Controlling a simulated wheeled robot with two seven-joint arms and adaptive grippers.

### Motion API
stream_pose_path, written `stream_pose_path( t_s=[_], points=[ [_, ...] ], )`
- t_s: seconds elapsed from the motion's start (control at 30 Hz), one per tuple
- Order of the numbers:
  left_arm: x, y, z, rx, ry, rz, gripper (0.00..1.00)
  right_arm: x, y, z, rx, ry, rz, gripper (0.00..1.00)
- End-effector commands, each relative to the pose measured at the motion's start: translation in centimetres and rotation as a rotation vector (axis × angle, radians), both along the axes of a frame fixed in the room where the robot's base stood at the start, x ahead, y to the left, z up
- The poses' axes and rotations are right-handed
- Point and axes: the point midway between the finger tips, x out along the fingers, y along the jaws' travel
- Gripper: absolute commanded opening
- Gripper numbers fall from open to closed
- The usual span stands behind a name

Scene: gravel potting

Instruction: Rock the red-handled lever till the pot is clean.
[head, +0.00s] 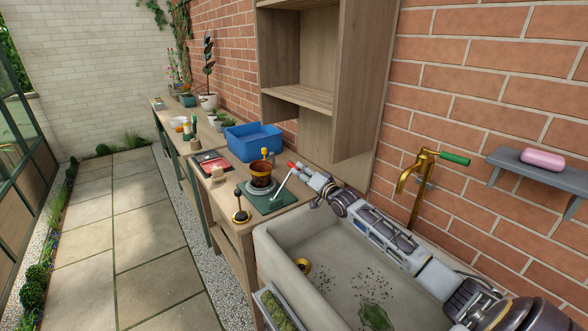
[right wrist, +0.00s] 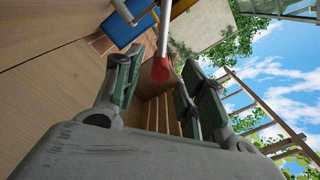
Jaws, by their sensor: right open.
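A brown pot (head: 261,174) stands upright on a round grey base on a green plate (head: 268,204) on the wooden bench. A yellow-topped part shows at its mouth; how clean its inside is cannot be seen. The lever (head: 281,185) is a pale rod rising from the plate, tilted right, with a red handle (head: 291,165) at its top. My right gripper (head: 300,170) is at the handle, coming from the right. In the right wrist view, the red handle (right wrist: 160,70) lies between the two spread, open fingers (right wrist: 155,92). My left gripper is not in view.
A blue tub (head: 252,138) stands behind the pot. A red-and-black tray (head: 212,165) lies left. The stone sink (head: 330,270) with a brass tap (head: 420,185) lies under my right arm.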

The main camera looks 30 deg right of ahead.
Motion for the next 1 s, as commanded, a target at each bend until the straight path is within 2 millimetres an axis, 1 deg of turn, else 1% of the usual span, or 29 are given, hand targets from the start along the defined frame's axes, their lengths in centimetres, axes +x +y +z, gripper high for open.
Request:
stream_pose_path(
  t_s=[0.27,0.67,1.0],
  points=[
    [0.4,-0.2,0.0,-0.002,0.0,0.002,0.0,1.6,0.1,0.1,0.001,-0.002,-0.001,0.41],
    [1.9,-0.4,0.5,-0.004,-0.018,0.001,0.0,3.8,0.3,0.0,0.0,-0.001,0.0,0.41],
    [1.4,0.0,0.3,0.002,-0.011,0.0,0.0,5.4,0.4,0.1,0.0,-0.002,-0.001,0.41]
  ],
)
